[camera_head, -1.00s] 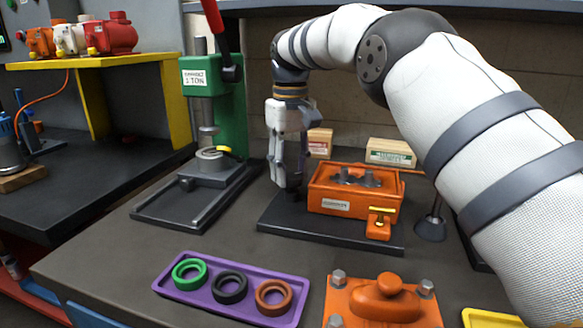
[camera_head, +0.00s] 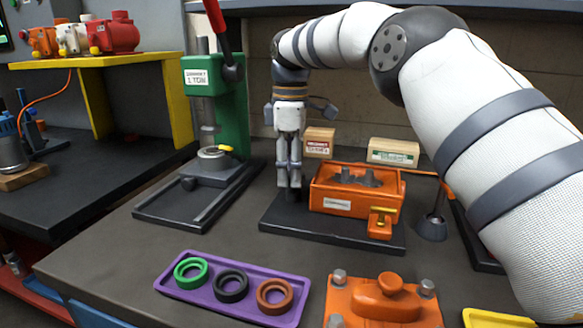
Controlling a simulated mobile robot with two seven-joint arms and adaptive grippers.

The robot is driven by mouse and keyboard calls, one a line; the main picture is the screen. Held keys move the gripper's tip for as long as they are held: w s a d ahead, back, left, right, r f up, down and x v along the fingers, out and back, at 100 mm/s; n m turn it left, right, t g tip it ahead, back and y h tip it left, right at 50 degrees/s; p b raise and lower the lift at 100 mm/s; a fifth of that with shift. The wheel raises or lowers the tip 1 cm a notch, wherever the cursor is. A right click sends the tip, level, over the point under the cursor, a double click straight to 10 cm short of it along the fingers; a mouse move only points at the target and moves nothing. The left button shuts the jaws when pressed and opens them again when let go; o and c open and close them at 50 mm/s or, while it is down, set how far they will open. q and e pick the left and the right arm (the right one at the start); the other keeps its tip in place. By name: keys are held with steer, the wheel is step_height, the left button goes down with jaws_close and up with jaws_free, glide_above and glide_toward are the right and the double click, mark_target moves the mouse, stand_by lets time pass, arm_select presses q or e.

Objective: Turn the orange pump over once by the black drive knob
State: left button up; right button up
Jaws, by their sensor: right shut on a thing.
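The orange pump (camera_head: 337,202) sits on a black base plate (camera_head: 330,237) on the bench, its top open with grey gears inside. A small orange fitting with a yellow bar is on its front right. The black drive knob (camera_head: 291,196) is at the pump's left end and is mostly covered by my fingers. My right gripper (camera_head: 289,184) points straight down at the pump's left side and is shut on the black drive knob. My left gripper is not in view.
A green arbor press (camera_head: 231,128) stands to the left. A purple tray (camera_head: 205,298) with green, black and orange rings lies in front, beside an orange cover plate (camera_head: 350,305) with bolts. Small boxes (camera_head: 393,152) stand behind the pump.

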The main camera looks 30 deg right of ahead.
steer(key=n, duration=0.4)
steer(key=shift+s+a+f+n, duration=0.1)
steer(key=shift+n, duration=0.2)
steer(key=n, duration=0.3)
steer(key=shift+s+n, duration=0.1)
steer(key=shift+n, duration=0.3)
steer(key=n, duration=0.4)
steer(key=shift+s, duration=0.1)
steer(key=shift+s+f+n, duration=0.1)
steer(key=shift+n, duration=2.1)
steer(key=shift+n, duration=0.3)
steer(key=o, duration=1.2)
steer(key=shift+c, duration=0.2)
